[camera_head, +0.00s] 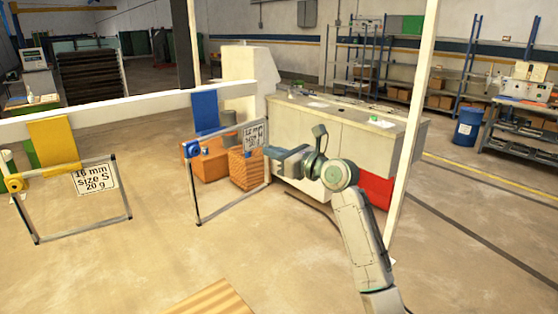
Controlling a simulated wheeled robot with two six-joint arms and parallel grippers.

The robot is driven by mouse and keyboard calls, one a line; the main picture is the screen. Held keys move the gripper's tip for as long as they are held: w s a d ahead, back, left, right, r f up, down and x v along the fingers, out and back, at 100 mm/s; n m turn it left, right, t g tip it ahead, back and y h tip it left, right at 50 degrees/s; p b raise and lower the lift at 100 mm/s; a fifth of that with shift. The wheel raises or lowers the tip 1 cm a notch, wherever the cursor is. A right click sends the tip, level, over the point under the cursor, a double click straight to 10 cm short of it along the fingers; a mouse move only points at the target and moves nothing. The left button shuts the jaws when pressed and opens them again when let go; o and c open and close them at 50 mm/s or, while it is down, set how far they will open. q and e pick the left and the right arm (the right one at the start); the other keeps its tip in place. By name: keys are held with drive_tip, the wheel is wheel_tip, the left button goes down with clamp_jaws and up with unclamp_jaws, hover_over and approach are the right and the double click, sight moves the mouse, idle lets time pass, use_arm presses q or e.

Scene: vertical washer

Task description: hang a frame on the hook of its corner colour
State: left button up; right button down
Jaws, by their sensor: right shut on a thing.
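My right gripper (272,152) is shut on the right side of a thin grey rectangular frame, by its white label (256,136). This frame has a blue corner (191,149) at its upper left, and its lower bar (235,205) hangs clear of the floor. The blue corner is just below a blue plate (205,113) on the white rail; I cannot tell whether it touches a hook. Another frame (128,190) with a yellow corner (14,184) and a label reading "16 mm size S 20 g" is at the left, below the yellow plate (53,145). My left gripper is out of view.
The white rail (130,102) crosses the left half, and a white post (412,120) stands right of centre. Orange boxes (210,165) and a white counter (385,125) are behind the held frame. A wooden surface (208,300) shows at the bottom. Floor at the right is open.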

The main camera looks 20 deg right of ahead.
drive_tip(key=w+d+b+x, duration=0.1)
drive_tip(key=x, duration=0.9)
drive_tip(key=shift+d+f, duration=0.25)
drive_tip(key=shift+d, duration=0.05)
drive_tip(key=shift+p, duration=0.45)
idle(1.0)
drive_tip(key=shift+f, duration=0.95)
idle(0.4)
drive_tip(key=c, duration=1.5)
unclamp_jaws()
